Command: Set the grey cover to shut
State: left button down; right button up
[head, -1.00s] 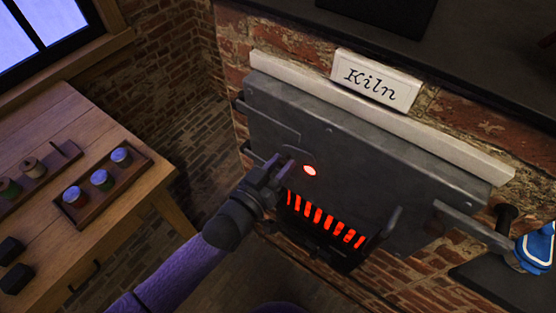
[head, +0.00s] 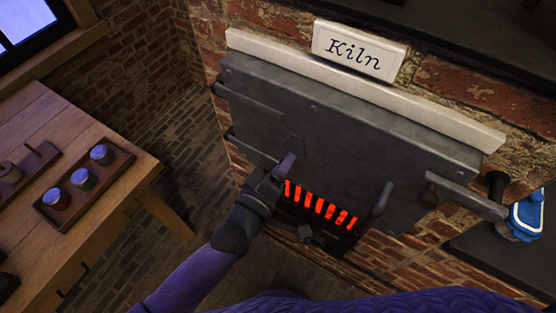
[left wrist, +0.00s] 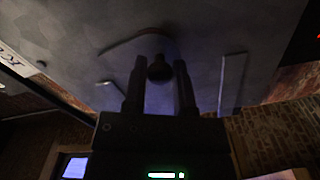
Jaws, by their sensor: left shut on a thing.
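The grey cover (head: 293,143) is a small rounded plate on the front of the grey kiln door (head: 350,122). In the left wrist view the cover (left wrist: 132,47) lies flat against the door, with a dark knob (left wrist: 159,70) standing out from it. My left gripper (head: 274,178) is at the cover, its fingers shut on the knob, as the left wrist view (left wrist: 159,88) shows. No red glow of a peephole shows at the cover; the gripper hides part of that area. My right gripper is not in view.
Glowing red grate slots (head: 320,205) sit just below the door. A bar handle (head: 380,203) and a latch bar (head: 465,195) stick out at right. A wooden table (head: 95,245) with a tray of jars (head: 118,177) stands at left. A blue object (head: 527,213) is at far right.

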pick_arm(q)
jog(key=shift+s+d+n, duration=0.3)
jog(key=shift+d+n, duration=0.05)
jog(key=shift+n, duration=0.55)
jog(key=shift+c, duration=2.1)
grip_release()
jog(key=v, duration=1)
jog(key=shift+f, duration=0.1)
